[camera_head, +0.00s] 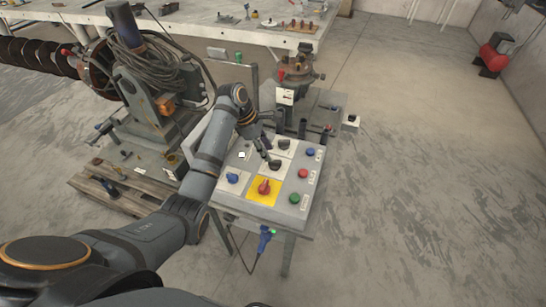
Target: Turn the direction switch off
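A grey control panel (230,197) stands on legs in the middle of the view. It carries a red rotary switch (264,187) on a yellow plate, a black rotary knob (275,164) on a white plate, another black knob (283,144) above it, and a blue knob (233,178) at the left. I cannot read which one is the direction switch. My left gripper (268,153) reaches over the panel from the upper left, with its fingertips at or just above the lower black knob. Whether it touches the knob or is open is unclear. My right gripper is not in view.
Blue, red and green buttons (303,173) line the panel's right side. A machine with an auger (40,55) and coiled cables stands at the left on a wooden pallet (120,190). A long workbench (200,22) is behind.

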